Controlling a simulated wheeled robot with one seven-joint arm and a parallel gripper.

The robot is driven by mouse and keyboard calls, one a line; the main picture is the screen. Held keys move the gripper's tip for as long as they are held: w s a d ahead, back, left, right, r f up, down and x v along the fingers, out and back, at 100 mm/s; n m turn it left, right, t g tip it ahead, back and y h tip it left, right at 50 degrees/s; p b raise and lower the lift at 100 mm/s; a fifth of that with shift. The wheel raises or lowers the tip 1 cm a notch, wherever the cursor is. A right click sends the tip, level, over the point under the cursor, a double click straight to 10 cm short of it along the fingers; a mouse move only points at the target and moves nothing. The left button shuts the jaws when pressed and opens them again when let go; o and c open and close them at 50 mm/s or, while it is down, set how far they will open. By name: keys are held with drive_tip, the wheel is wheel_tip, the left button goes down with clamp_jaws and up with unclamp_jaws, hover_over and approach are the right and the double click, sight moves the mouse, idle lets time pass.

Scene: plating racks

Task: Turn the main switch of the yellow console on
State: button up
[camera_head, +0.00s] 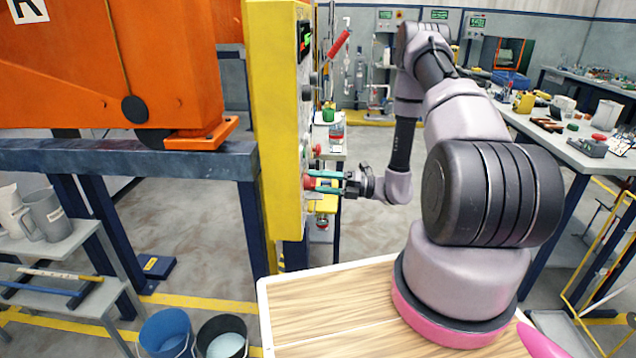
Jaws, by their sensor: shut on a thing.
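The yellow console (265,100) stands upright left of the middle, seen nearly edge-on, with its grey control panel (304,110) facing right. A red switch knob (309,182) sticks out low on the panel; I take it to be the main switch. My gripper (318,181), with teal fingers, points left at the panel and is shut on the red knob. The fingers partly cover the knob, and its turned position cannot be read from this angle.
A large orange machine (60,80) on a blue-grey frame (120,158) stands left of the console. Two buckets (166,333) are on the floor at lower left. A cluttered bench (560,145) runs along the right. The floor between console and bench is partly open behind my arm.

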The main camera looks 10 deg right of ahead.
drive_tip(key=shift+m, duration=0.6)
drive_tip(key=o, duration=1.4)
drive_tip(key=shift+d, duration=0.1)
drive_tip(key=v, duration=1)
drive_tip(key=shift+s+d, duration=0.1)
drive_tip(key=shift+d, duration=0.2)
